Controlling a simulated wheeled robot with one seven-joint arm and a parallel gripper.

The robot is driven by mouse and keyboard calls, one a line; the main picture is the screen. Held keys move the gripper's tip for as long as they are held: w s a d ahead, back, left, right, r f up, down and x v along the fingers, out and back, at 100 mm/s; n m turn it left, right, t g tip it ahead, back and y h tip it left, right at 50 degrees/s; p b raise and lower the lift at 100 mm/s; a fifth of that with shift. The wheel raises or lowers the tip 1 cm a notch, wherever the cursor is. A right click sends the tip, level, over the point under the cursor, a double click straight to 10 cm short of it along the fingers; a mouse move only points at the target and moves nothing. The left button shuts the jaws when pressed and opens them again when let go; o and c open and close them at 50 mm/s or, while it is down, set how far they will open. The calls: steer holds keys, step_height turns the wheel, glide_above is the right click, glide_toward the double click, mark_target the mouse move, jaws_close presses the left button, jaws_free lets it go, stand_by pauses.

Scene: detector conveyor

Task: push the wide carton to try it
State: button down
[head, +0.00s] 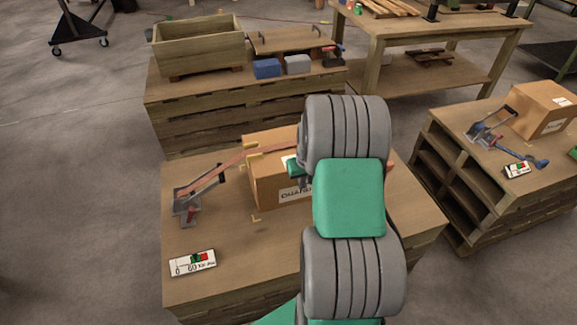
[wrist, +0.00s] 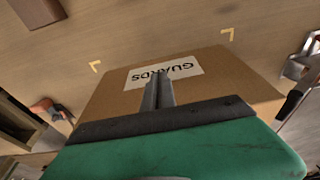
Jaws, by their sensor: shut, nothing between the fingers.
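A brown carton (head: 262,185) with a white label stands on the middle wooden table (head: 235,270). My arm covers its right part in the head view. In the wrist view the carton (wrist: 230,92) fills the middle, and its label (wrist: 185,69) reads "GUARDS". My gripper (wrist: 158,82) is shut and empty. Its fingers overlap the lower edge of the label in the wrist view; I cannot tell whether they touch the carton.
A lever clamp (head: 187,205) and a small display (head: 193,263) are left of the carton. Yellow corner marks (head: 256,218) surround it. Another carton (head: 545,108) stands on the right table. A planter box (head: 198,47) is behind.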

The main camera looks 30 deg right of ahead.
steer(key=shift+w+d, duration=0.15)
steer(key=shift+w, duration=0.4)
steer(key=shift+w+d+r, duration=0.1)
steer(key=shift+w+r, duration=0.15)
steer(key=shift+w, duration=0.05)
stand_by(1.6)
steer(key=shift+s, duration=0.15)
step_height(320, 180, up, 10)
steer(key=s+p, duration=0.2)
steer(key=p, duration=0.5)
steer(key=shift+s+a+f, duration=0.25)
steer(key=shift+a, duration=0.1)
stand_by(0.4)
